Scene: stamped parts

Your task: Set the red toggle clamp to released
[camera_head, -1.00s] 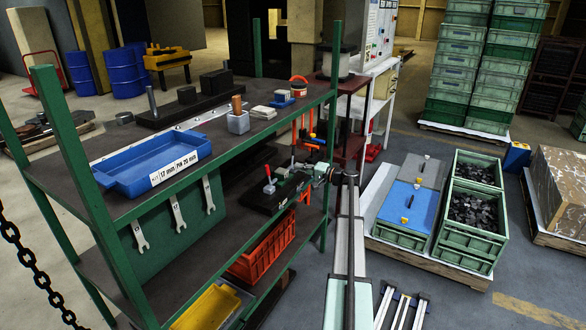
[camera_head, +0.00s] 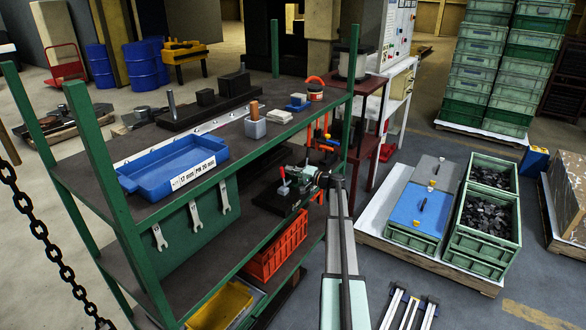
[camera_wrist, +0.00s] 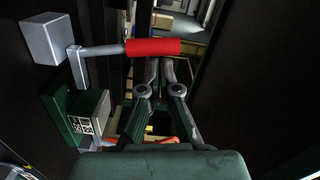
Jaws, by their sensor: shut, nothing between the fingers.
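The red toggle clamp (camera_head: 284,189) stands on a dark base on the shelf's middle level. Its red handle looks roughly upright in the head view. In the wrist view the red handle (camera_wrist: 153,47) lies across the picture, joined by a grey metal arm (camera_wrist: 95,51) to a pale block (camera_wrist: 47,38). My gripper (camera_head: 300,178) is right beside the clamp, at the shelf's open side. In the wrist view my gripper's fingers (camera_wrist: 160,64) are shut and empty, and their tips end close to the handle's lower edge. I cannot tell whether they touch it.
The upper shelf with the blue tray (camera_head: 174,166) is above and left of the clamp. A green shelf post (camera_head: 348,135) stands behind my arm. An orange crate (camera_head: 277,246) sits on the level below.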

